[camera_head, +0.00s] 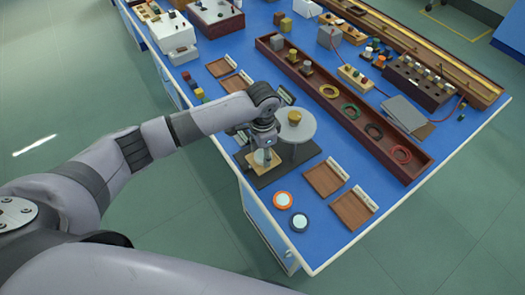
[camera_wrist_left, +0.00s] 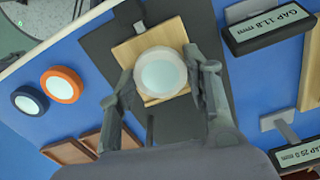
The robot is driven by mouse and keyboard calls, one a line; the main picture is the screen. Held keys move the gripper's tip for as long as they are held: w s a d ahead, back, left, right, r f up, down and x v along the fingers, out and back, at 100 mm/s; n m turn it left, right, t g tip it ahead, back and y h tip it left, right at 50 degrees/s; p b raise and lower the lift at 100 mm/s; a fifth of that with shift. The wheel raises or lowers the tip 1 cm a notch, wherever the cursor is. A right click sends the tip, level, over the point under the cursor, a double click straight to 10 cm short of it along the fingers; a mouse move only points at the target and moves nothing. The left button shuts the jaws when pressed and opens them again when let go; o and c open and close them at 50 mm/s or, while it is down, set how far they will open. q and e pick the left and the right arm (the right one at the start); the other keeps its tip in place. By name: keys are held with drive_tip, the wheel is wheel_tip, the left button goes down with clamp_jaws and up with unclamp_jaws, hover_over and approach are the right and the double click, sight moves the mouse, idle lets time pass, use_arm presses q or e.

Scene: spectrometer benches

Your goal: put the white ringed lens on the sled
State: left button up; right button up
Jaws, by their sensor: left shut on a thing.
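The white ringed lens (camera_wrist_left: 160,74), a pale disc in a white ring, is between the fingers of my left gripper (camera_wrist_left: 166,78), which is shut on it. In the head view my left gripper (camera_head: 263,149) points down over the sled. The sled (camera_wrist_left: 177,33) is a light wooden block on a dark base plate; it also shows in the head view (camera_head: 252,164), partly hidden by the gripper. The lens is over the sled; I cannot tell whether it touches it. My right gripper is not in view.
An orange ringed lens (camera_head: 282,200) and a dark blue ringed lens (camera_head: 299,222) lie near the bench edge. A round grey disc on a stand (camera_head: 296,128) is close beside my gripper. A long red-brown tray (camera_head: 345,122) holds several rings. Wooden plates (camera_head: 323,179) lie to the right.

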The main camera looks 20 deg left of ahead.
use_arm(q)
drive_tip(key=shift+f, duration=0.15)
drive_tip(key=o, duration=1.2)
drive_tip(key=shift+f, duration=0.1)
drive_tip(key=shift+c, duration=0.2)
wheel_tip(320, 180, up, 12)
drive_tip(key=b, duration=0.1)
drive_tip(key=shift+r, duration=0.2)
